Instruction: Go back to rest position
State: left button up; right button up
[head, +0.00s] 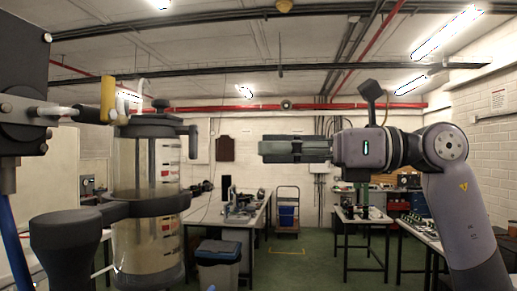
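A clear sealed cylinder (165,165) with a dark lid and red marks on its wall stands upright at the left, close to me. A dark clamp ring (150,205) goes around its middle. My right gripper (264,149) is raised near the middle of the view, pointing left, to the right of the cylinder and apart from it. Nothing shows held in it. Its fingers are seen side-on, so I cannot tell whether they are open or shut. My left gripper is not in view.
A dark machine with a yellow handle (108,98) fills the left edge beside the cylinder. Behind are a bin (218,262), a workbench, a cart with a blue crate (287,215) and a white table (362,215). Green floor is free in the middle.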

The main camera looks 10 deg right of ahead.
dwell(0.4)
